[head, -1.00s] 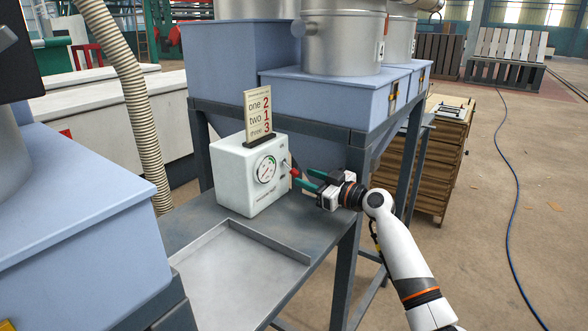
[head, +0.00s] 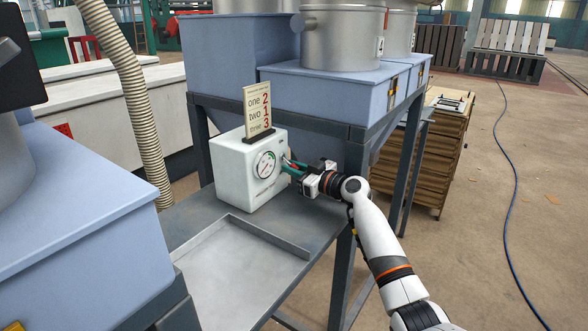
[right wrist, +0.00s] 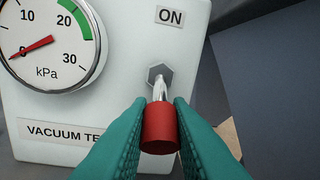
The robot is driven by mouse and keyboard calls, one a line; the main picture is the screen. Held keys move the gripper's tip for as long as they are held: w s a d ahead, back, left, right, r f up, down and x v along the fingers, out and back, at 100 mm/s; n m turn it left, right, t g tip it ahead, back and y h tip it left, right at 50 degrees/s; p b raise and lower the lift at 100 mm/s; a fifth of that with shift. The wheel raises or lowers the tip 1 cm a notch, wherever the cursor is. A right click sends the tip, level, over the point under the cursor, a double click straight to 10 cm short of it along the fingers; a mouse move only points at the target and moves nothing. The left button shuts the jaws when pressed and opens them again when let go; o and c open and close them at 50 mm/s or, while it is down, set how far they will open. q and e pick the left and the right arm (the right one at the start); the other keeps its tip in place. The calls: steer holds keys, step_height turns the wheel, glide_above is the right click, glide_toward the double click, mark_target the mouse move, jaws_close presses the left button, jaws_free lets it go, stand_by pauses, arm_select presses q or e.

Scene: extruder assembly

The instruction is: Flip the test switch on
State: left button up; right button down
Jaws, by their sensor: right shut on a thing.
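The white vacuum test box (head: 240,178) stands on the grey bench, with a round kPa gauge (head: 265,164) on its front. In the right wrist view the gauge (right wrist: 48,38) has its red needle near 0. The test switch (right wrist: 160,125) is a metal lever with a red tip, coming out of a hex nut below the "ON" label (right wrist: 170,17). My right gripper (head: 287,164) is at the box's front. In the right wrist view its green fingers (right wrist: 160,135) are shut on the red tip. The lever's exact tilt is hard to tell. My left gripper is out of view.
Blue hoppers (head: 330,95) on a dark frame rise behind, with a frame leg near my right arm.

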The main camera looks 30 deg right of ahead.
mark_target(294, 164)
steer(key=shift+s+r+g+p, duration=0.1)
steer(key=shift+r+g+p, duration=0.3)
steer(key=shift+p, duration=0.45)
step_height(294, 164, up, 4)
steer(key=g+h+p, duration=0.1)
steer(key=g+p, duration=0.3)
steer(key=p, duration=0.3)
steer(key=g+h+p, duration=0.2)
steer(key=g+p, duration=0.2)
steer(key=p, duration=0.4)
steer(key=shift+s+d+f+n, duration=0.1)
steer(key=shift+n, duration=0.2)
steer(key=shift+g+h+p, duration=0.4)
steer(key=shift+g+p, duration=0.6)
steer(key=shift+p, duration=0.3)
steer(key=c, duration=1.3)
jaws_free()
steer(key=b+v, duration=0.2)
steer(key=v, duration=0.9)
steer(key=shift+s+r+b, duration=0.1)
steer(key=shift+r+b, duration=0.25)
steer(key=shift+r, duration=0.05)
